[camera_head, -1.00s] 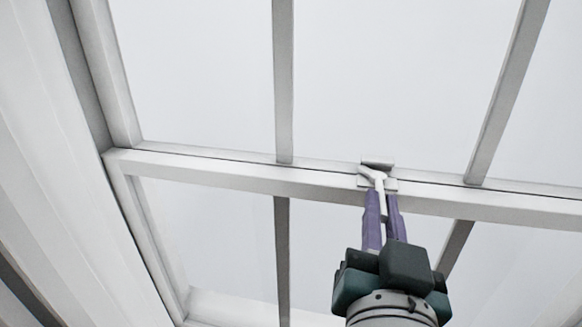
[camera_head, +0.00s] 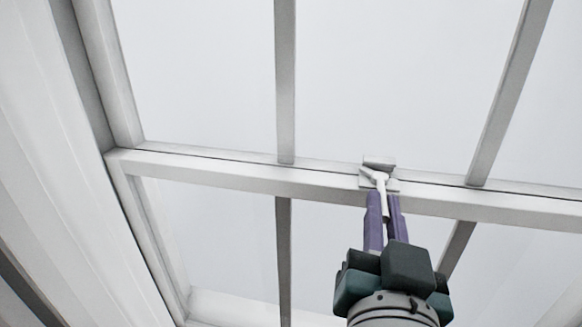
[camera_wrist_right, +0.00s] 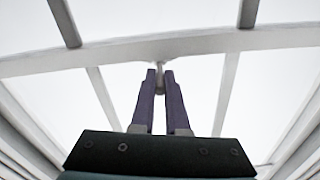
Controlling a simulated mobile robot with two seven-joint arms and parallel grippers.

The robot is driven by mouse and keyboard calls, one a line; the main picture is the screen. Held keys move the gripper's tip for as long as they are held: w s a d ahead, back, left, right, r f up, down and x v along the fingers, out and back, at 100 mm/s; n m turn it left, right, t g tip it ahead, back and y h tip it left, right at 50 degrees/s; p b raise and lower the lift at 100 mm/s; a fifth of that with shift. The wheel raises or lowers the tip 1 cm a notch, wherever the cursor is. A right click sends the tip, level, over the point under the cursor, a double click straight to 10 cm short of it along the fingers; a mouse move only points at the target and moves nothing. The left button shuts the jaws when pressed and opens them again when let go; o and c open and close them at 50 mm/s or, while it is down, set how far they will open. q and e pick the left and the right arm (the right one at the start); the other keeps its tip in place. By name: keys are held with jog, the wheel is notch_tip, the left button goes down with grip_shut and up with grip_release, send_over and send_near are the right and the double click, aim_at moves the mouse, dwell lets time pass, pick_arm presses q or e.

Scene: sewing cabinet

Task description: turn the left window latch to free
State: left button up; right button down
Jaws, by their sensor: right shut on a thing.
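The white window latch (camera_head: 378,172) sits on the meeting rail (camera_head: 240,178) of the window, right of the middle in the head view. Its lever hangs down from the latch body and leans slightly to the right. My right gripper (camera_head: 384,205), with purple fingers, reaches up from below and is shut on the latch lever. In the right wrist view the lever (camera_wrist_right: 160,80) shows between the fingertips of that gripper (camera_wrist_right: 160,84). The fingers partly hide the lever's lower end. My left gripper is not in view.
Vertical window bars (camera_head: 285,80) stand left of the latch and others (camera_head: 508,90) to its right. The window's side frame (camera_head: 110,75) and a pale pleated curtain or panel (camera_head: 55,170) are at the left. The space below the rail around my right arm is clear.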

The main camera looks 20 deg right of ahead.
aim_at(386, 182)
jog(key=shift+s+d+r+n+t+y+p, duration=0.15)
jog(key=shift+d+n+t+y+p, duration=0.1)
jog(key=shift+n+y+p, duration=0.25)
jog(key=shift+s+d+n+t+y+p, duration=0.15)
jog(key=shift+d+n+t+y+p, duration=0.15)
jog(key=shift+y+p, duration=0.3)
jog(key=shift+s+d+n+t+y+p, duration=0.15)
jog(key=shift+d+n+t+y+p, duration=0.25)
jog(key=shift+n+y+p, duration=0.35)
jog(key=shift+s+d+n+t+y, duration=0.2)
jog(key=shift+n+y, duration=0.25)
jog(key=shift+y, duration=0.3)
jog(key=shift+d+f+n+t+y, duration=0.2)
jog(key=shift+d+n+t+y, duration=0.15)
jog(key=shift+n+y, duration=0.45)
jog(key=shift+d+n+y+b, duration=0.15)
jog(key=shift+d+n+y, duration=0.15)
jog(key=shift+y, duration=0.4)
jog(key=shift+d+n+y+b, duration=0.15)
jog(key=shift+n+y, duration=0.2)
jog(key=shift+y, duration=0.35)
jog(key=shift+d+n+y+b, duration=0.15)
jog(key=shift+d+n+y, duration=0.15)
jog(key=shift+y, duration=0.4)
jog(key=c, duration=0.9)
grip_release()
